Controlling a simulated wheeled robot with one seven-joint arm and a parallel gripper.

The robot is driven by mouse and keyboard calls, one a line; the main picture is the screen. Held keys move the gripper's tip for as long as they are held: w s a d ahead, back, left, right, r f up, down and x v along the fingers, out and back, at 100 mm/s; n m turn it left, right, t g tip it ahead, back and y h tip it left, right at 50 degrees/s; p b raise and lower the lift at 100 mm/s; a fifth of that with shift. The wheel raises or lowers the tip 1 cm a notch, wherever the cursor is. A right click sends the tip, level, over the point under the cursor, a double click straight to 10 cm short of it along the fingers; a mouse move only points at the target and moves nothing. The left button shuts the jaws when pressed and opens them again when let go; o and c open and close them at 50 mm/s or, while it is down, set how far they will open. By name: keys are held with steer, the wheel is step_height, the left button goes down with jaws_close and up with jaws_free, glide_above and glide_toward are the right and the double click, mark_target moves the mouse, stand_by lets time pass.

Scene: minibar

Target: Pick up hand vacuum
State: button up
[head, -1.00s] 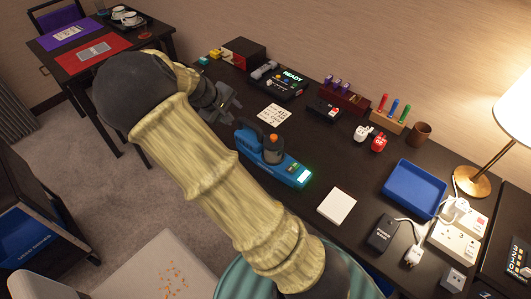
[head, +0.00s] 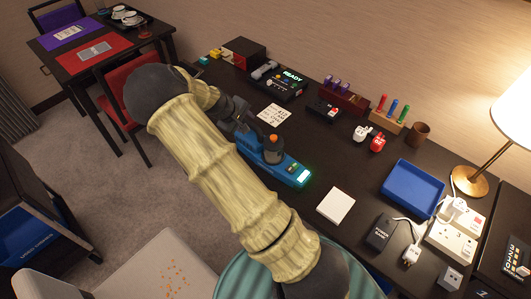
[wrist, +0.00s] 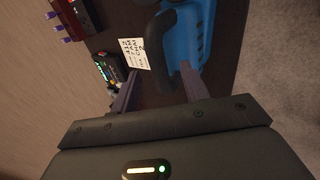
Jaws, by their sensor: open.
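The blue hand vacuum (head: 290,171) lies on the dark desk, with an orange-topped dark canister and a lit display at its right end. My arm hides part of its left end in the head view. In the wrist view the blue body (wrist: 190,40) and its dark handle (wrist: 158,45) show just beyond my fingertips. My gripper (wrist: 155,85) is open and empty, its two fingers apart, with the handle ahead between them. In the head view my gripper (head: 240,125) is at the vacuum's left end, partly hidden by my arm. I cannot tell whether it touches.
A paper note (head: 271,117) lies just behind the vacuum, and a white pad (head: 336,206) to its right. A dark device with a READY screen (head: 292,78) and a blue tray (head: 413,188) also stand on the desk. A lamp (head: 471,181) stands at the right.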

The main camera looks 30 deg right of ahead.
mark_target(249, 124)
steer(key=p+x, duration=0.1)
steer(key=x, duration=0.3)
steer(key=shift+d+f, duration=0.2)
steer(key=shift+d, duration=0.1)
steer(key=shift+c, duration=0.5)
jaws_close()
stand_by(0.9)
